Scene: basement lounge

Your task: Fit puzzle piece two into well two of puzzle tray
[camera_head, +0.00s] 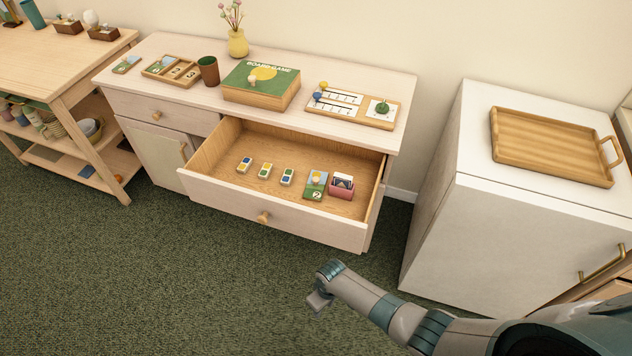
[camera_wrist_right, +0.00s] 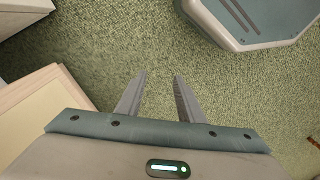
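Puzzle piece two (camera_head: 314,190), a green tile with a picture, a small knob and a "2", lies in the open drawer (camera_head: 230,190), right of its middle. The wooden puzzle tray (camera_head: 187,81) lies on the left part of the sideboard top; a picture piece shows at its left end and numbered wells to the right. Another picture tile (camera_head: 127,64) lies left of the tray. My right gripper (camera_head: 318,300) is over the carpet in front of the drawer. The right wrist view shows its fingers (camera_wrist_right: 160,76) apart and empty. My left gripper is not in view.
A brown cup (camera_head: 208,70), a game box (camera_head: 261,85) and a scoring board (camera_head: 354,104) stand on the sideboard. A white cabinet (camera_head: 500,220) with a wooden tray (camera_head: 552,148) stands at right.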

